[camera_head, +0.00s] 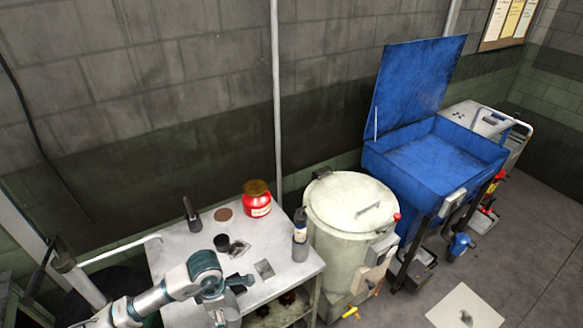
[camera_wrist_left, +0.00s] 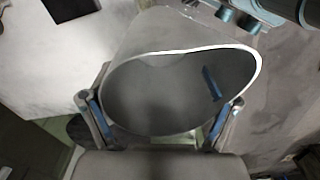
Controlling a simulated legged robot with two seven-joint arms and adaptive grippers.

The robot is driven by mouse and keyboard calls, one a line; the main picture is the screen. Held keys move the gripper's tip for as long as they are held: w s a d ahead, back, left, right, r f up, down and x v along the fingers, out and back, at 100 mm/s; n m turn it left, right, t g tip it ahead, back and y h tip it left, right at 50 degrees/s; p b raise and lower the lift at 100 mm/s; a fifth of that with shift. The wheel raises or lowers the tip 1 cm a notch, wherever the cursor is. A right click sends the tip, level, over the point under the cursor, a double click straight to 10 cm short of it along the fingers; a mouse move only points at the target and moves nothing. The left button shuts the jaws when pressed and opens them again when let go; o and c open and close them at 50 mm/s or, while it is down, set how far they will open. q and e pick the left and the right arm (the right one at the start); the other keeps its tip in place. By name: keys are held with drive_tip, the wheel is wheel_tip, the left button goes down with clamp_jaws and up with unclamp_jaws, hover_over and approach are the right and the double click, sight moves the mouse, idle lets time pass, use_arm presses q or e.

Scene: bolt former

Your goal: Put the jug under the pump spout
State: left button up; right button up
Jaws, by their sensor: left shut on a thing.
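My left gripper (camera_head: 214,292) is over the front of the grey metal table (camera_head: 172,256) in the head view. In the left wrist view its two fingers (camera_wrist_left: 162,120) are closed on opposite sides of a grey jug (camera_wrist_left: 150,62). The jug's wide pale rim faces the camera and its inside looks empty, apart from a small blue strip. In the head view the jug is mostly hidden by the gripper. The pump spout (camera_head: 122,251) is a pale pipe at the left, apart from the gripper, above a dark drum (camera_head: 112,284). My right gripper is not in view.
A cream drum (camera_head: 340,207) and an open blue washer (camera_head: 435,155) stand to the right.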

use_arm(q)
drive_tip(key=m, duration=0.2)
drive_tip(key=w+m, duration=0.1)
drive_tip(key=m, duration=0.2)
drive_tip(key=shift+w+r, duration=0.1)
drive_tip(key=shift+r, duration=0.05)
drive_tip(key=m, duration=0.2)
drive_tip(key=w+m, duration=0.1)
drive_tip(key=m, duration=0.2)
drive_tip(key=shift+r, duration=0.15)
drive_tip(key=m, duration=0.2)
drive_tip(key=w+m, duration=0.1)
drive_tip(key=m, duration=0.2)
drive_tip(key=shift+a+r, duration=0.1)
drive_tip(key=m, duration=0.3)
drive_tip(key=w+m, duration=0.1)
drive_tip(key=m, duration=0.2)
drive_tip(key=shift+w+a+r, duration=0.1)
drive_tip(key=shift+w+r, duration=0.1)
drive_tip(key=shift+f, duration=0.1)
